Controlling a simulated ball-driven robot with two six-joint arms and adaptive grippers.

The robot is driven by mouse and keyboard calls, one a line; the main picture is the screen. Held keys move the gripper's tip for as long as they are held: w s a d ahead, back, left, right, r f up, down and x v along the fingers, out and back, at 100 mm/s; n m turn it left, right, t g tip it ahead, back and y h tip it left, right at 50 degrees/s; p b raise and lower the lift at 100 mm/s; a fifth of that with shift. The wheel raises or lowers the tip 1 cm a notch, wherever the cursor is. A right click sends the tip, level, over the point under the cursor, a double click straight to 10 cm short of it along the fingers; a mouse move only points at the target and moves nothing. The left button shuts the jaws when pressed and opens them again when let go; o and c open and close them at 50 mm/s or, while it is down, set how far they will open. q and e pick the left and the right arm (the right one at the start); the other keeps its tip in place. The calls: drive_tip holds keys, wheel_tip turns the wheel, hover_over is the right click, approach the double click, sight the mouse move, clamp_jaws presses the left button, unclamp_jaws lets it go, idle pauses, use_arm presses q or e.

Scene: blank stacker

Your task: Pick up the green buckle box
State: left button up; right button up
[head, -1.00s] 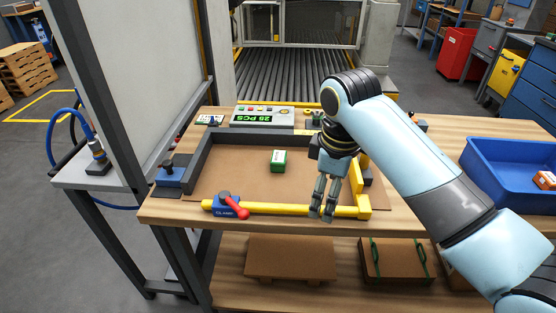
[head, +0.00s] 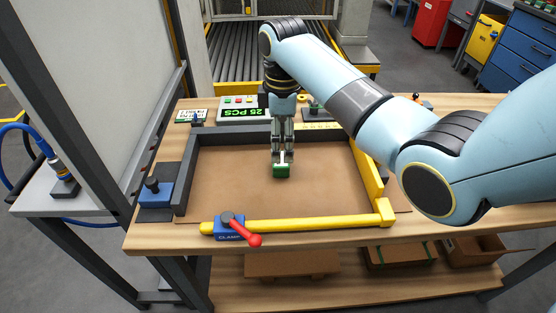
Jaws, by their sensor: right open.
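The green buckle box (head: 281,172) is a small green box with a white top, lying on the brown board inside the stacker frame on the table. My right gripper (head: 282,156) comes down over it from the far side, pointing downward. Its fingers are open and are at the box's top, covering part of the white top. I cannot tell whether the fingers touch the box. My left gripper is not in view.
A dark frame wall (head: 187,171) bounds the board on the left and back, with a yellow bar (head: 310,225) in front. A red-handled clamp (head: 237,229) sits at the front left. A counter display (head: 243,113) stands behind. The board around the box is clear.

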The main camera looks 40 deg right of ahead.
sight(281, 164)
drive_tip(key=shift+f, duration=0.8)
wheel_tip(281, 164, down, 5)
drive_tip(key=shift+w+f, duration=0.1)
drive_tip(key=shift+w, duration=0.05)
drive_tip(key=shift+c, duration=0.7)
drive_tip(key=c, duration=1.1)
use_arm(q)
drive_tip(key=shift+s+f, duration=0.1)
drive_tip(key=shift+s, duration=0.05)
use_arm(e)
drive_tip(key=shift+c, duration=0.6)
drive_tip(key=shift+r, duration=0.2)
